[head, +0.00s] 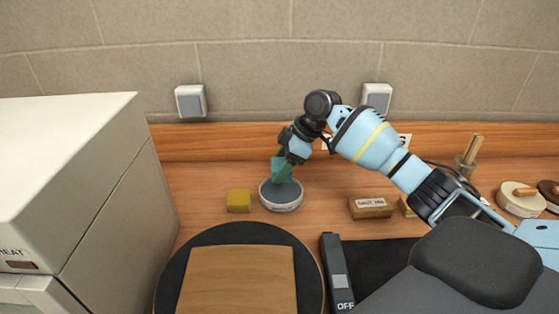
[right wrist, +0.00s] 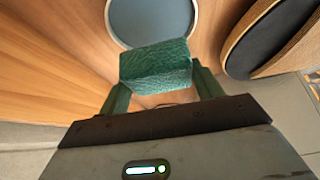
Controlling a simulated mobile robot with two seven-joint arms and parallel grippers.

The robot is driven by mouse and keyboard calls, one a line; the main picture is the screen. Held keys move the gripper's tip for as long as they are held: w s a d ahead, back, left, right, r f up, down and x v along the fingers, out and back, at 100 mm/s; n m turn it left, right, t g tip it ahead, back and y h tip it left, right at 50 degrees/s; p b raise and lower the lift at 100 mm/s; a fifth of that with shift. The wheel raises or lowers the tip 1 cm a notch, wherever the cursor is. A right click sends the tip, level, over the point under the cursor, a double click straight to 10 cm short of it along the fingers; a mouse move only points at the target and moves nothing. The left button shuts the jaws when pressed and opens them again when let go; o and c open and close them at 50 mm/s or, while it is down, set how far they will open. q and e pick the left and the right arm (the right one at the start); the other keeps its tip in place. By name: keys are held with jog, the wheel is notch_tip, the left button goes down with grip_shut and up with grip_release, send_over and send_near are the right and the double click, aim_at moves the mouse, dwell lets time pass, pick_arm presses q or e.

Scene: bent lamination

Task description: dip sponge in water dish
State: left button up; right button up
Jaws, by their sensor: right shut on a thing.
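A teal sponge (head: 281,174) is held by my right gripper (head: 285,158), which is shut on it. In the right wrist view the sponge (right wrist: 158,66) shows as a rough-textured block between the two green fingers of the gripper (right wrist: 162,86). The round water dish (head: 281,207) has a pale rim and stands on the wooden counter. The sponge is over the back part of the dish in the head view. The dish (right wrist: 152,18) also lies beyond the sponge in the right wrist view. I cannot tell whether the sponge touches the water. My left gripper is not in view.
A yellow block (head: 239,201) sits just left of the dish. A round black plate with a wooden board (head: 238,282) is in front. A large pale box (head: 70,180) fills the left. A wooden block (head: 370,208) lies to the right, and the wall is behind.

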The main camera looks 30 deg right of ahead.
notch_tip(320, 180, down, 2)
jog(key=shift+f+b, duration=0.1)
jog(key=shift+b, duration=0.2)
notch_tip(320, 180, down, 2)
jog(key=shift+b, duration=0.45)
jog(key=shift+f, duration=1.25)
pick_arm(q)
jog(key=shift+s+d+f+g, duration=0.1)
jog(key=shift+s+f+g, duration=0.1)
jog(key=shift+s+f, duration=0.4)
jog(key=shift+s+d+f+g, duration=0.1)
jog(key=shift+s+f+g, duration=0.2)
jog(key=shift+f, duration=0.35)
pick_arm(e)
jog(key=shift+r, duration=0.15)
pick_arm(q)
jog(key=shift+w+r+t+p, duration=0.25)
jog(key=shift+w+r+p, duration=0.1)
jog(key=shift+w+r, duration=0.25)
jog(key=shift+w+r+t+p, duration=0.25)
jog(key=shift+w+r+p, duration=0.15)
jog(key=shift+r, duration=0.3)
pick_arm(e)
jog(key=shift+r, duration=1.4)
